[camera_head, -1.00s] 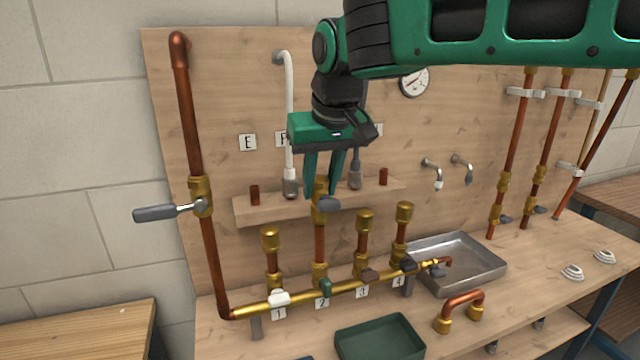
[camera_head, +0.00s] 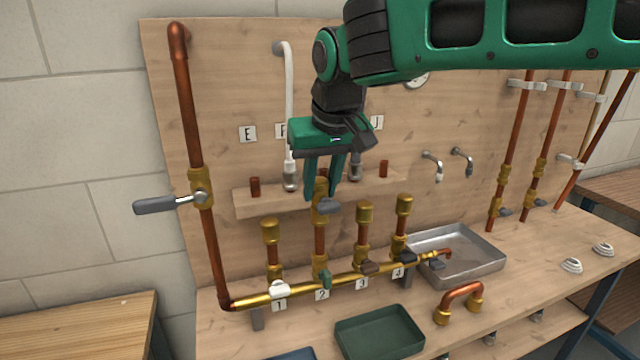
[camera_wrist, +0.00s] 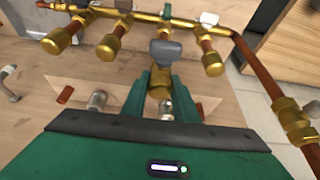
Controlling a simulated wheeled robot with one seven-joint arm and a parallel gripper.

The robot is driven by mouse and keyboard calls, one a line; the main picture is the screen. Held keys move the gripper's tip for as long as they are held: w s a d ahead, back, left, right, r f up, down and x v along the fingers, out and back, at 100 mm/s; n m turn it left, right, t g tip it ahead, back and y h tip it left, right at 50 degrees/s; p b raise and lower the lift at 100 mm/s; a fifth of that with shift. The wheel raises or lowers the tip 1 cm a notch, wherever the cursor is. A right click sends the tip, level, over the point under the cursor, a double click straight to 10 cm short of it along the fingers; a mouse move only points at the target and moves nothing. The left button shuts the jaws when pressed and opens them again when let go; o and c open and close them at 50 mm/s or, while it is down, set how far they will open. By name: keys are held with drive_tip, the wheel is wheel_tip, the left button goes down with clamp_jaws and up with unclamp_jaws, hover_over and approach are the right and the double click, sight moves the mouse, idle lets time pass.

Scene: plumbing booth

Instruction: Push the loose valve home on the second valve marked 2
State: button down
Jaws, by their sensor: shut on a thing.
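My gripper (camera_head: 323,188) is shut on the loose valve (camera_head: 320,207), a brass body with a grey lever. The valve also shows between the fingers in the wrist view (camera_wrist: 159,86). It stands upright over the copper riser marked 2 (camera_head: 319,240), and its lower end meets the riser's top; how deep it sits I cannot tell. The second valve (camera_head: 321,278), with a green handle, is at the foot of that riser above the label 2 (camera_head: 323,295).
Brass-capped risers stand close by over label 1 (camera_head: 270,232), label 3 (camera_head: 364,216) and label 4 (camera_head: 403,208). A wooden shelf (camera_head: 260,208) with fittings is behind my gripper. A green tray (camera_head: 380,335) and a metal sink (camera_head: 480,255) are in front and right.

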drive_tip(key=shift+f, duration=1)
drive_tip(key=c, duration=1.3)
unclamp_jaws()
drive_tip(key=shift+c, duration=0.2)
drive_tip(key=shift+r, duration=0.1)
drive_tip(key=v, duration=1)
drive_tip(key=shift+s+d+r, duration=0.1)
drive_tip(key=shift+r, duration=0.15)
drive_tip(key=shift+r, duration=2.95)
